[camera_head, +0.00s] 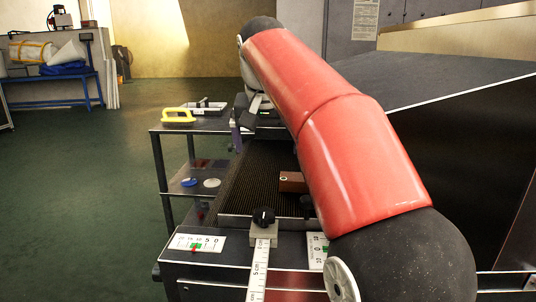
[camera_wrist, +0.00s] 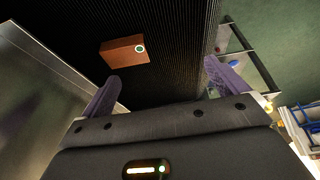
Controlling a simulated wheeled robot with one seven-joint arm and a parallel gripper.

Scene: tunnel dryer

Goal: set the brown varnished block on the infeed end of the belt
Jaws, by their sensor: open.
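The brown varnished block (camera_head: 291,182) lies on the dark ribbed belt (camera_head: 258,170), close beside my red arm, which covers part of the view there. In the wrist view the block (camera_wrist: 124,50) shows whole, with a pale round mark on one end, resting on the belt (camera_wrist: 180,45). My gripper (camera_wrist: 160,80) is open, its two purple fingers spread apart and empty. The block lies beyond the fingertips, nearer the left one, and does not touch them. In the head view one purple finger (camera_head: 236,134) shows at the far end of the belt.
A dark sloping housing (camera_head: 450,110) stands on the right. A side cart (camera_head: 195,126) with a yellow-handled tool (camera_head: 178,115) stands left. Green floor is clear further left.

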